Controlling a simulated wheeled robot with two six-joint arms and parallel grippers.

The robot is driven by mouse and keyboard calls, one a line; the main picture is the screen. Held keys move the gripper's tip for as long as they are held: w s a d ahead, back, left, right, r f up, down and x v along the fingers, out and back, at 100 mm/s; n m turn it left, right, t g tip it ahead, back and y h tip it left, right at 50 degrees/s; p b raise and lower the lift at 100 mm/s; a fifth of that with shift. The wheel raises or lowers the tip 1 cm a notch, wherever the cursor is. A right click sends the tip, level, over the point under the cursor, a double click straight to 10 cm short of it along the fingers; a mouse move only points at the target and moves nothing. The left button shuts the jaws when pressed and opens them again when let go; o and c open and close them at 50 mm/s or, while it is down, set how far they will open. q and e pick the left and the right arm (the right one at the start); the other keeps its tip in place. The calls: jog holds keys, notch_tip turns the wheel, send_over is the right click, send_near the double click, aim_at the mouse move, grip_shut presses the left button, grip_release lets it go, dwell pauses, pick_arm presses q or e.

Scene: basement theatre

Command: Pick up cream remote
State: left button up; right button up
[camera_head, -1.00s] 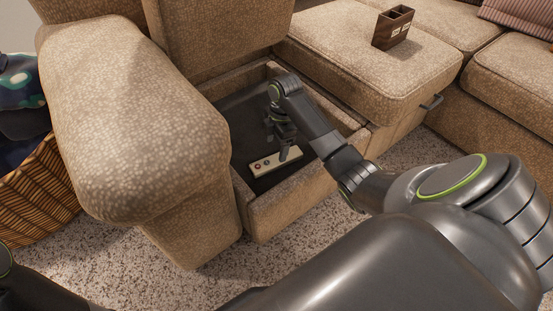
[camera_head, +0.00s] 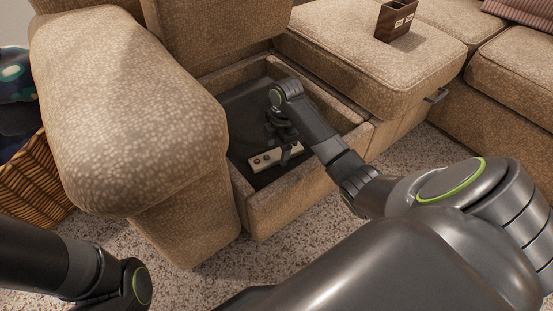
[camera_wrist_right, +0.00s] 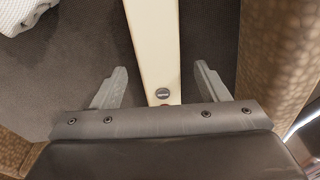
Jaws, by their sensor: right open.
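The cream remote (camera_head: 262,161) lies on the dark floor of the sofa's storage compartment (camera_head: 243,203) in the head view. My right gripper (camera_head: 285,158) reaches down into the compartment and partly covers the remote. In the right wrist view the remote (camera_wrist_right: 154,45) runs lengthwise between the two grey fingers of my right gripper (camera_wrist_right: 159,85). The fingers stand open, with a gap on each side of the remote. Part of my left arm shows at the lower left of the head view, but its gripper fingers are not visible.
The compartment wall stands close on the right in the wrist view. A white textured item (camera_wrist_right: 22,14) lies at its upper left. A brown wooden caddy (camera_head: 395,20) sits on the sofa seat. A wicker basket (camera_head: 38,182) stands at the left.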

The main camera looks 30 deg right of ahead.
jog(key=shift+a+f, duration=0.1)
jog(key=shift+f, duration=0.55)
jog(key=c, duration=1.1)
jog(key=shift+r, duration=0.1)
